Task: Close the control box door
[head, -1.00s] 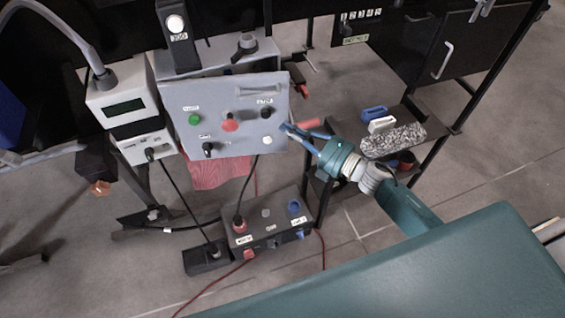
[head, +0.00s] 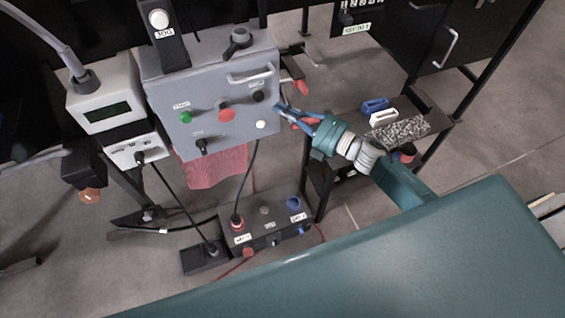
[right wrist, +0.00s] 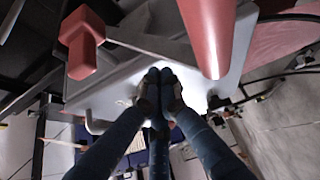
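The control box (head: 205,51) is a grey box at upper left in the head view. Its door (head: 240,125) carries a bar handle, a green button, a red knob and black knobs. The door lies against or almost against the box front; I cannot tell if it is fully closed. My right gripper (head: 277,109) is at the door's right edge, its fingertips touching or very near it. In the right wrist view the fingertips (right wrist: 160,76) are together and empty, close to the grey panel (right wrist: 125,80). My left gripper is not in view.
Red handles (head: 301,87) stick out right of the box. A white device with a display (head: 106,109) stands left of it. A black switch box (head: 268,237) with cables is below. A shelf (head: 440,122) with small blocks is to the right.

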